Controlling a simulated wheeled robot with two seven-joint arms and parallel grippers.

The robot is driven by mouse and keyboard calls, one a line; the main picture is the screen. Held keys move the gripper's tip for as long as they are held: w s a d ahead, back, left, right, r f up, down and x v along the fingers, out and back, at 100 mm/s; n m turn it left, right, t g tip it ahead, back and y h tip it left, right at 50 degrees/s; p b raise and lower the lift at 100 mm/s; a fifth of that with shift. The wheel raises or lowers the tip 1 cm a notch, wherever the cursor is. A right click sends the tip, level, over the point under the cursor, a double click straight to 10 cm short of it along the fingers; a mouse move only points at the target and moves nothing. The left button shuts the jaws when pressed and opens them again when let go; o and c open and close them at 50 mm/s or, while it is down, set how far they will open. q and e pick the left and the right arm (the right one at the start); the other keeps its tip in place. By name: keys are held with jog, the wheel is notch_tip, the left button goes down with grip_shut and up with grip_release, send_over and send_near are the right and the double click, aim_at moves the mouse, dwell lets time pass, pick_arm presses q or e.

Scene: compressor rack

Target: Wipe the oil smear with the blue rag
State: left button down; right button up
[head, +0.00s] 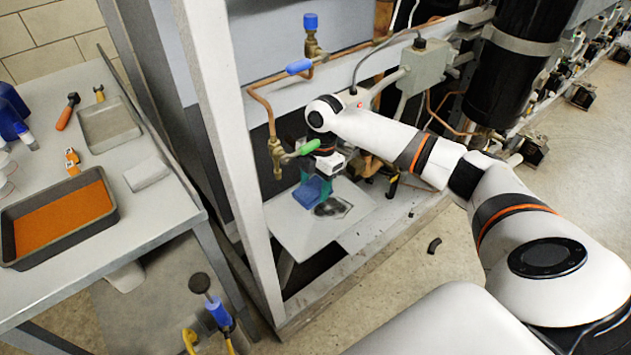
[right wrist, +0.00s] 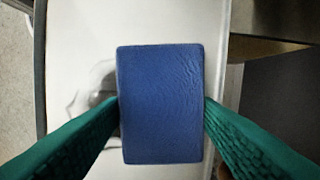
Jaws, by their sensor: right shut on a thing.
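The blue rag (head: 309,193) is a folded block held in my right gripper (head: 317,188), over the light grey plate at the rack's base. In the right wrist view the rag (right wrist: 160,105) sits between the two green fingers, which touch its sides. The oil smear (head: 333,207) is a dark patch on the plate (head: 290,236), just right of the rag in the head view. In the right wrist view part of the smear (right wrist: 100,88) shows left of the rag, partly hidden by it. I cannot tell whether the rag touches the plate. My left gripper is not in view.
A rack post (head: 235,150) stands left of the plate. Copper pipes with a green-handled valve (head: 308,147) and a blue-handled valve (head: 299,66) are close to my right arm. A bench (head: 170,215) at left holds an orange-filled tray (head: 115,210) and tools. A pump (head: 216,312) stands on the floor.

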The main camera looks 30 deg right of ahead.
aim_at(322, 206)
jog(key=shift+w+f, duration=0.1)
jog(key=shift+f, duration=0.55)
jog(key=s+p, duration=0.2)
jog(key=shift+d+r+p, duration=0.1)
jog(key=shift+r+p, duration=0.15)
jog(key=shift+p, duration=0.05)
jog(key=shift+s+f+p, duration=0.1)
jog(key=shift+s+p, duration=0.55)
jog(key=shift+s, duration=0.1)
